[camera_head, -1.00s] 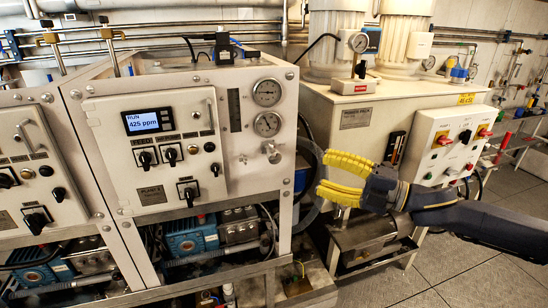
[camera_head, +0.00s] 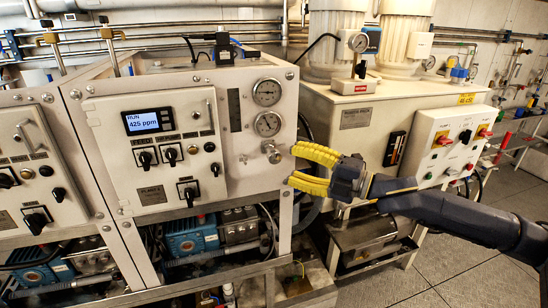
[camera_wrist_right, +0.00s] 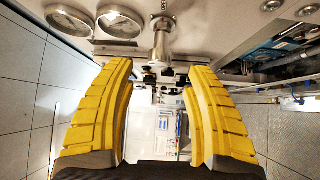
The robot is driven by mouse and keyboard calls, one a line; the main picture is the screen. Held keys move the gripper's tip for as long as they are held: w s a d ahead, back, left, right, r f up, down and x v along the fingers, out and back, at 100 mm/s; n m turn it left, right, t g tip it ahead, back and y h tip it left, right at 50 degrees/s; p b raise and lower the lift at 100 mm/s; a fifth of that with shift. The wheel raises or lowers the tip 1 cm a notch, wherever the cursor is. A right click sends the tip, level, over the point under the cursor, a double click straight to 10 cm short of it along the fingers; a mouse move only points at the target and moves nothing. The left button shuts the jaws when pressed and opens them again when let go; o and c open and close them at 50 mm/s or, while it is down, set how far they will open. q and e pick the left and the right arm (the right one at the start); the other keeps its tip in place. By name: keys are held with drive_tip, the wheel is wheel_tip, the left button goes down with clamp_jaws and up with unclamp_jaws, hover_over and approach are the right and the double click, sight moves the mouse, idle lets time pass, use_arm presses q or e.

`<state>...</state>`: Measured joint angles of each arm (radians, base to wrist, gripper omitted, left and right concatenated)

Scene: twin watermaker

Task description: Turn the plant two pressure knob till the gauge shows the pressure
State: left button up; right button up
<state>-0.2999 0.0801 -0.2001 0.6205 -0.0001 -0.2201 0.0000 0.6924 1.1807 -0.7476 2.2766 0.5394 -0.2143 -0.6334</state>
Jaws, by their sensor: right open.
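The pressure knob (camera_head: 271,152) is a small silver metal knob on the right side of the white plant panel (camera_head: 240,180). It also shows in the right wrist view (camera_wrist_right: 162,40), sticking out ahead of the fingers. Two round gauges sit above it, an upper gauge (camera_head: 267,92) and a lower gauge (camera_head: 267,124); their needles are too small to read. My right gripper (camera_head: 292,165) has yellow ribbed fingers, open and empty, just right of the knob and apart from it. In the wrist view the knob lies between and beyond the fingertips (camera_wrist_right: 160,75). My left gripper is not in view.
A lit display (camera_head: 142,121) reads RUN 425 ppm, above several black switches. A second white panel (camera_head: 30,165) stands at the left. A cream cabinet (camera_head: 375,110) and a control box (camera_head: 450,145) with red knobs stand at the right. Open floor (camera_head: 450,270) lies at the lower right.

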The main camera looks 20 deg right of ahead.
sight(278, 159)
drive_tip(key=shift+x, duration=3.1)
clamp_jaws()
drive_tip(key=shift+a+f, duration=0.1)
